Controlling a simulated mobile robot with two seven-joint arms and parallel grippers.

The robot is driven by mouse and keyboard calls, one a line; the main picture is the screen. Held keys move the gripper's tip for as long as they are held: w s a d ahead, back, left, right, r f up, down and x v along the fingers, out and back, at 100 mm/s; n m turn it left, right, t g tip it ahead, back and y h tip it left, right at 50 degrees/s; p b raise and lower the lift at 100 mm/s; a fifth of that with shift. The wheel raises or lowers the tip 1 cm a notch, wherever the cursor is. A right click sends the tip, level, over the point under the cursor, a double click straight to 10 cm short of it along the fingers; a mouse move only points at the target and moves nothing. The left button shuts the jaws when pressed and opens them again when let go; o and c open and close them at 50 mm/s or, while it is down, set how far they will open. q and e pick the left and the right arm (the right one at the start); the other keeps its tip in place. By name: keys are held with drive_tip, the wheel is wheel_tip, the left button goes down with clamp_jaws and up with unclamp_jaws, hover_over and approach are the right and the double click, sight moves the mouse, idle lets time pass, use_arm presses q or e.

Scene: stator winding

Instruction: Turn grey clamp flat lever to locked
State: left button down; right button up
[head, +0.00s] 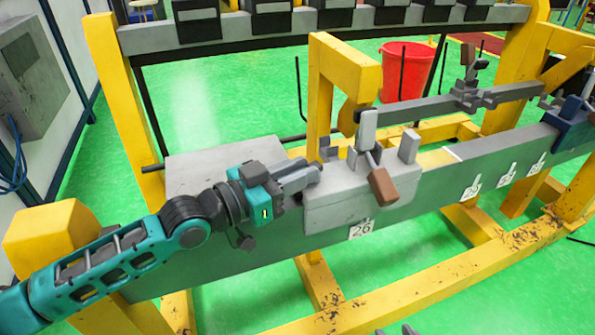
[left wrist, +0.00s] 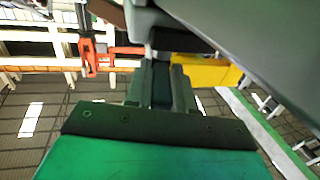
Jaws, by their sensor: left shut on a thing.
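The grey clamp (head: 345,205) sits on the long grey-green beam, above a tag reading 26. A flat grey upright piece (head: 368,130) and a brown-ended handle (head: 383,187) stand on its right half. My left gripper (head: 316,172) comes in from the left with its fingers at the clamp's left end. It is shut on a small part there, seemingly the flat lever, which the fingers mostly hide. In the left wrist view, the gripper fingers (left wrist: 161,88) close together below a grey part. I cannot read the lever's angle. My right gripper is not in view.
A yellow hooked post (head: 320,95) rises right behind the clamp. A grey bar (head: 465,100) with another clamp runs behind to the right. A red bucket (head: 403,70) stands on the green floor behind. Yellow frame beams surround the workpiece.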

use_arm(q)
drive_tip(key=shift+r, duration=0.1)
drive_tip(key=c, duration=1)
unclamp_jaws()
drive_tip(key=shift+c, duration=0.2)
drive_tip(key=shift+s+a, duration=0.1)
drive_tip(key=v, duration=1.2)
drive_tip(key=shift+s+a, duration=0.2)
drive_tip(key=shift+a, duration=0.05)
